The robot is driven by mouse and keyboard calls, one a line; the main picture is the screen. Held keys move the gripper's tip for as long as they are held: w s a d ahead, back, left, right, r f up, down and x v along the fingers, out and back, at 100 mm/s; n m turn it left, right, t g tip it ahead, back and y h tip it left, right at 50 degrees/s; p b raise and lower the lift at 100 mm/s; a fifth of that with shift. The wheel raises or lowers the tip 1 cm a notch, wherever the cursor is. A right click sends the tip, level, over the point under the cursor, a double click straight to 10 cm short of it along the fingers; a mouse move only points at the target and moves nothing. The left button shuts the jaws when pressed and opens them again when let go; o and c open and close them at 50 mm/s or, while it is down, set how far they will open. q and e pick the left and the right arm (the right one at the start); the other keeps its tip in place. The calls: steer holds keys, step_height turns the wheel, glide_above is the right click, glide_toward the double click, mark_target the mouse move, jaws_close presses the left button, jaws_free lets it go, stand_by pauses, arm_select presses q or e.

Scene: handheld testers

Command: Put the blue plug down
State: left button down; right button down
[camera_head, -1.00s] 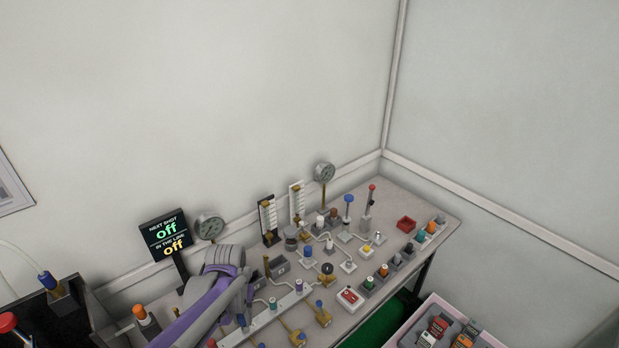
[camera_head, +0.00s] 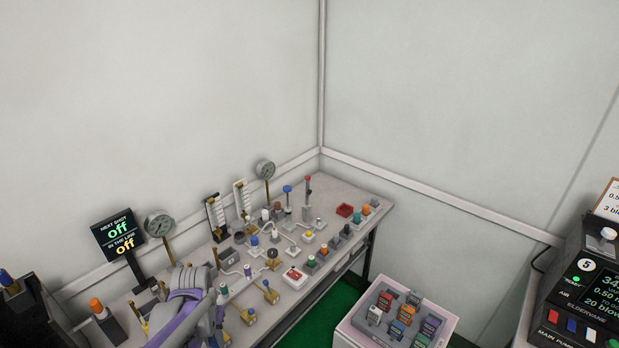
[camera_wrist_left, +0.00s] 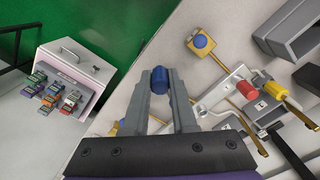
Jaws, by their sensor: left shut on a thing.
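The blue plug (camera_wrist_left: 160,80) is between the fingertips of my left gripper (camera_wrist_left: 159,95), which is shut on it. In the left wrist view the plug appears against the bare grey bench top, and I cannot tell its exact height or whether it touches anything. In the head view my left arm reaches over the front left of the bench (camera_head: 330,195); its fingers and the plug are hard to make out there. My right gripper is in neither view.
Brass fittings, gauges (camera_head: 160,224) and coloured plugs crowd the bench. A brass fitting with a blue cap (camera_wrist_left: 200,41) is near the gripper. A sign (camera_head: 118,235) reads off twice. A pale case (camera_head: 447,326) of coloured handheld units stands right; a control console (camera_head: 580,290) is further right.

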arm_select(q)
steer(key=shift+m, duration=0.4)
steer(key=w+d+f, duration=0.2)
steer(key=w+d, duration=0.1)
steer(key=w+d+f, duration=0.1)
steer(key=w, duration=0.1)
steer(key=shift+d+f, duration=0.25)
steer(key=shift+d, duration=0.15)
steer(key=shift+w+d+f, duration=0.15)
steer(key=shift+d+f, duration=0.05)
steer(key=shift+d, duration=0.25)
